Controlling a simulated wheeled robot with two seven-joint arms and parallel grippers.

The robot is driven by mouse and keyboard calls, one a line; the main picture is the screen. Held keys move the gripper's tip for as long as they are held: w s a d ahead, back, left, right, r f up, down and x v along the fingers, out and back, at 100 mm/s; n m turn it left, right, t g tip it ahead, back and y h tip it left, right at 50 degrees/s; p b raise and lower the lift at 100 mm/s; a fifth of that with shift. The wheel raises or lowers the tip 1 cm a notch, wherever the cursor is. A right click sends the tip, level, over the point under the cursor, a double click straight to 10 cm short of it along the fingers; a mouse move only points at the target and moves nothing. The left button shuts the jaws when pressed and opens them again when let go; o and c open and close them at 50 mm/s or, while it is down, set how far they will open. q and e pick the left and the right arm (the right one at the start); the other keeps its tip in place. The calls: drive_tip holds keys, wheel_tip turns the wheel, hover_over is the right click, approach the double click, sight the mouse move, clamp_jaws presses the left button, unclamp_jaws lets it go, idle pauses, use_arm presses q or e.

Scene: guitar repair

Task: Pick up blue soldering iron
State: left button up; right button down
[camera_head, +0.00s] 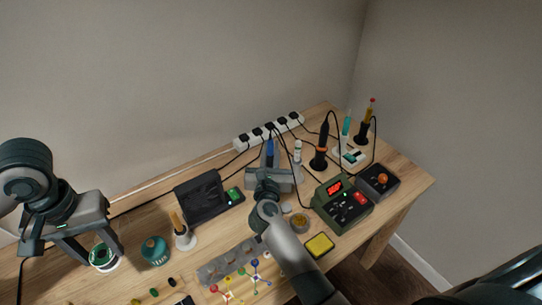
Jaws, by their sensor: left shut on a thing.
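A blue soldering iron (270,147) stands upright near the back of the bench, just behind my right gripper (270,173). The gripper hides its lower part. I cannot tell whether the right fingers touch it, as they point away from me and are mostly hidden. My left gripper (95,247) points down at the left of the bench, with its fingers on either side of a green and white spool (104,258), shut on it.
A black fan box (202,196), teal jar (155,250) and white stand (185,238) lie left of centre. A green soldering station (341,204), black iron (320,150) and teal-handled iron (346,125) stand right. A power strip (270,131) and cables run along the back.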

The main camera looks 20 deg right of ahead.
sight(270, 140)
wheel_tip(270, 140, up, 6)
drive_tip(key=shift+r, duration=0.1)
idle(0.8)
drive_tip(key=shift+r+p, duration=0.35)
drive_tip(key=shift+p, duration=0.2)
drive_tip(key=shift+s, duration=0.1)
